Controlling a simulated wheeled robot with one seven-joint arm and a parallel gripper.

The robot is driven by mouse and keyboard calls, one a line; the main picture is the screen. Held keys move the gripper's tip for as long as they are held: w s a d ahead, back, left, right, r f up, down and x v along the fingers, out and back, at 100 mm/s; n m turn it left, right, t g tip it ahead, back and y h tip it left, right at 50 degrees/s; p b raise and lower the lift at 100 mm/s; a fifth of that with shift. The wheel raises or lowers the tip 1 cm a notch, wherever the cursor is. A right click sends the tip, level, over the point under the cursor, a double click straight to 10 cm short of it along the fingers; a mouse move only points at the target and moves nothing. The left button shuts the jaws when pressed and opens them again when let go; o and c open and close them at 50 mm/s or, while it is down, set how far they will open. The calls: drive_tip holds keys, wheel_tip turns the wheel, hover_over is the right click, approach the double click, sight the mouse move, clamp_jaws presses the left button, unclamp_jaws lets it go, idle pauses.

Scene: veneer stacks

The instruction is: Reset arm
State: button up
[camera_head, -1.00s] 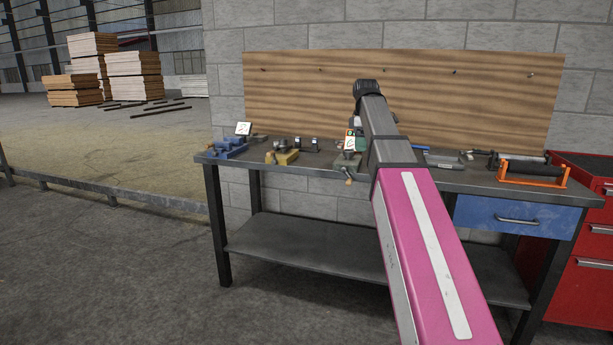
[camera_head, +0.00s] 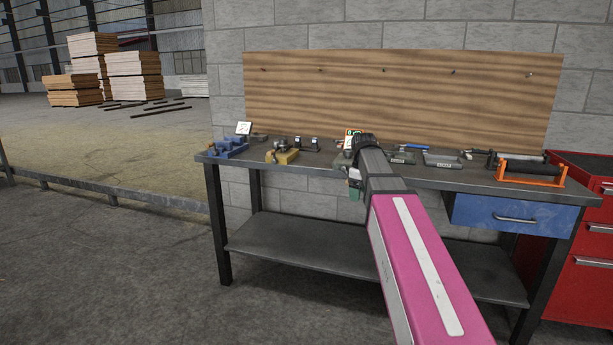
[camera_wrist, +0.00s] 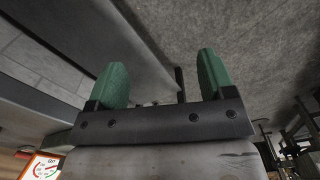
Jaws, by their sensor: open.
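My arm, pink with a grey wrist, reaches out toward the workbench (camera_head: 290,249) in the head view. In the wrist view my gripper (camera_wrist: 163,82) shows two green fingers spread wide apart, with nothing between them. In the head view the gripper is mostly hidden behind the wrist; a bit of green shows at the bench's front edge. A small display with a red and green dial (camera_wrist: 40,167) shows at the lower left of the wrist view.
On the bench top are a blue tool (camera_head: 228,148), a yellow tool (camera_head: 281,155), grey trays (camera_head: 442,160) and an orange-framed holder (camera_head: 531,177). A red cabinet (camera_head: 590,250) stands at the right. A wooden board (camera_head: 400,95) is on the wall behind.

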drive_tip(key=s+f+m, duration=0.3)
drive_tip(key=s+f, duration=0.3)
drive_tip(key=f, duration=0.4)
drive_tip(key=s+f+m, duration=0.4)
drive_tip(key=s+f, duration=0.2)
drive_tip(key=f, duration=0.5)
drive_tip(key=s+f+m, duration=0.3)
drive_tip(key=s+f, duration=0.4)
drive_tip(key=f, duration=0.4)
